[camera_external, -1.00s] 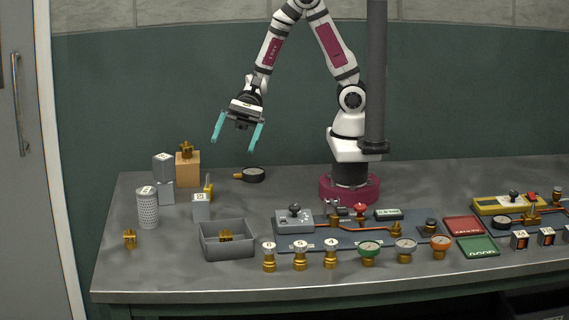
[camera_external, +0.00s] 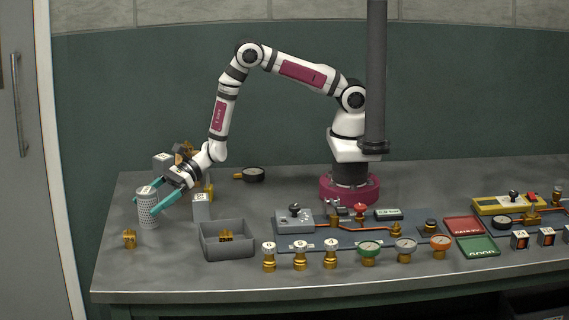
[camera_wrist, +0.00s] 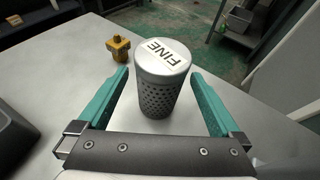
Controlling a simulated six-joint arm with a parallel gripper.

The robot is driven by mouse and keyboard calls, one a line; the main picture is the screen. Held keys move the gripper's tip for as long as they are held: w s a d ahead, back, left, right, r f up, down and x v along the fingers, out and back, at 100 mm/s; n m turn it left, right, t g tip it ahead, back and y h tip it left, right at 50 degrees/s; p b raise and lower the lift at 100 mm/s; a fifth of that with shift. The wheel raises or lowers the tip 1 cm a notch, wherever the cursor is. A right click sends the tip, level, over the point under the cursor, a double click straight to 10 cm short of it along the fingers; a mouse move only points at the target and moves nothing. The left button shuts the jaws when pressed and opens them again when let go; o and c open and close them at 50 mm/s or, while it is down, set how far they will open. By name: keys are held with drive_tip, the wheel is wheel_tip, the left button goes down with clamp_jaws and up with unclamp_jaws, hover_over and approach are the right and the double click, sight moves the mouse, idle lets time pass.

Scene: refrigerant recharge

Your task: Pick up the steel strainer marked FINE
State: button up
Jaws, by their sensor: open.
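The steel strainer marked FINE (camera_external: 148,212) is a perforated grey cylinder standing upright at the left of the table. In the wrist view the strainer (camera_wrist: 163,85) shows its label on the lid, between my two teal fingers. My gripper (camera_external: 150,202) is open, tilted down, with one finger on each side of the strainer. In the wrist view my gripper (camera_wrist: 163,85) shows a gap beside each finger; I see no clear contact.
A brass fitting (camera_external: 130,239) stands in front of the strainer. A grey bin (camera_external: 228,250) holding a brass part is to the right. Grey blocks, one (camera_external: 201,207) beside my gripper, and a wooden block with brass stand close behind, partly hidden by my arm.

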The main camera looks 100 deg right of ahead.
drive_tip(key=shift+w+a+f, duration=0.25)
drive_tip(key=shift+w+a, duration=0.05)
drive_tip(key=shift+w, duration=0.15)
clamp_jaws()
drive_tip(key=shift+r, duration=0.1)
